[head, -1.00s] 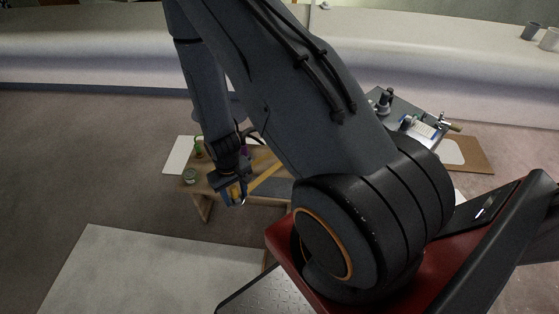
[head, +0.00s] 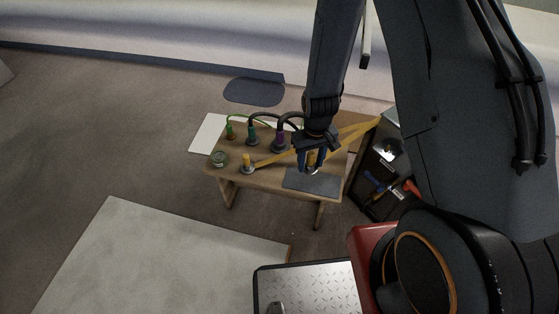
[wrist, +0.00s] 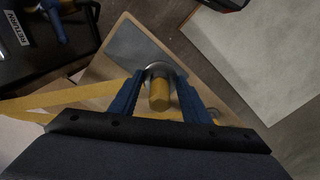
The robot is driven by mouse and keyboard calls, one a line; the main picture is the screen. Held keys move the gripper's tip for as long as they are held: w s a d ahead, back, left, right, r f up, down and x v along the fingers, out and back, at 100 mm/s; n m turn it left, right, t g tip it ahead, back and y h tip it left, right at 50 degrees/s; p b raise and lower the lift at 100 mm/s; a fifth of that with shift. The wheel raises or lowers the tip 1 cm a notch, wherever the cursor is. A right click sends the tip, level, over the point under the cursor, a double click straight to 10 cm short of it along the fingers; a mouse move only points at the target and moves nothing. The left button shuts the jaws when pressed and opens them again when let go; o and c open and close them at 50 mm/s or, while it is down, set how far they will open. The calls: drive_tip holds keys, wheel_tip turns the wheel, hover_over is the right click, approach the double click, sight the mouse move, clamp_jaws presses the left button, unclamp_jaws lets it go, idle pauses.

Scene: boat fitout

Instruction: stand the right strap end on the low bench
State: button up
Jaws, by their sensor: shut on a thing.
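The low bench (head: 268,180) is a small wooden table in the head view. My gripper (head: 311,168) is over its right part, above a dark grey mat (head: 318,184). In the wrist view, my gripper's blue fingers (wrist: 160,98) are shut on the right strap end (wrist: 160,94), a yellow peg with a round metal disc. A yellow strap (wrist: 70,98) runs off to the left there. The disc overlaps the mat's edge in the picture; I cannot tell whether it touches. Another yellow strap end (head: 247,161) stands upright on the bench, left of my gripper.
Green, teal and purple plugs with cables (head: 252,137) stand along the bench's back. A green-rimmed tin (head: 219,159) is at its left end. A dark tool box (head: 385,165) stands close on the right.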

sight(272, 174)
drive_tip(key=w+a+f+n+b, duration=0.2)
drive_tip(key=w+a+n+b, duration=0.5)
drive_tip(key=a+b, duration=0.75)
drive_tip(key=f+b, duration=0.2)
drive_tip(key=f, duration=0.1)
drive_tip(key=d+f+b, duration=0.1)
drive_tip(key=f, duration=0.2)
drive_tip(key=d+f+b, duration=0.1)
drive_tip(key=f+b, duration=0.1)
drive_tip(key=f, duration=0.1)
drive_tip(key=shift+w+d+f+b, duration=0.1)
drive_tip(key=shift+f+b, duration=0.25)
drive_tip(key=shift+f, duration=0.05)
drive_tip(key=shift+f, duration=0.1)
drive_tip(key=o, duration=1.1)
